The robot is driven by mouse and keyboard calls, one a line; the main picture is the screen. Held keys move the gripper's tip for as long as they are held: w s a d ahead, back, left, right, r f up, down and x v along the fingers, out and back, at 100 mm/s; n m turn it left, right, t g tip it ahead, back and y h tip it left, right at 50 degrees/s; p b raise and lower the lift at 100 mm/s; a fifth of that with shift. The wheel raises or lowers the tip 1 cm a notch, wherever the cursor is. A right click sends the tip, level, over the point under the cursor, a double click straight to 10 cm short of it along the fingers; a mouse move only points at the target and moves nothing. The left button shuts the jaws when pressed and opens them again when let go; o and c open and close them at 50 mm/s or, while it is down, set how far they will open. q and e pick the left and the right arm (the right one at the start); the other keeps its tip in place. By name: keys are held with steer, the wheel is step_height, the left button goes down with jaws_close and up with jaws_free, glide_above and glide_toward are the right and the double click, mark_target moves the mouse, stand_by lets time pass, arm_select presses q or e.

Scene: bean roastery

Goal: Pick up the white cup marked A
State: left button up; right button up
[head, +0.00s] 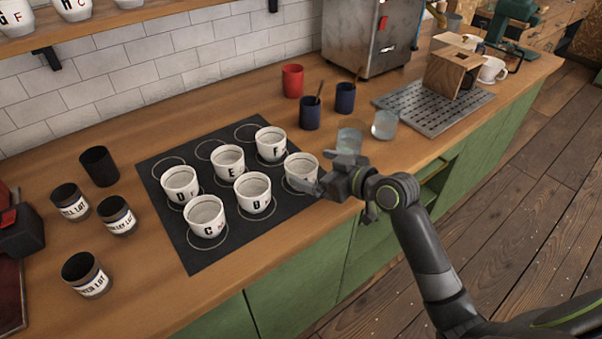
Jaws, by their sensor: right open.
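Several white cups stand on a black mat (180,252). The cup at the mat's right end (300,163) is partly hidden behind my right gripper (316,172), and its letter cannot be read. The other cups show the letters B (254,190), C (205,215), D (180,182), E (228,160) and F (271,143), so the covered one is probably A. My right gripper is open, with its fingers close to that cup's right and front side. Whether it touches the cup cannot be told. My left gripper is out of view.
Two clear glasses (384,125) stand just behind my right gripper. Blue cups (345,98), a red cup (292,80) and a metal drip tray (437,108) are farther back. Dark labelled tins (86,275) stand left of the mat. The wooden counter's front edge runs below my right arm.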

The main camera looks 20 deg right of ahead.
mark_target(290, 161)
steer(key=shift+p+x, duration=0.6)
steer(key=shift+x, duration=2.05)
steer(key=shift+f, duration=0.15)
steer(key=c, duration=1.2)
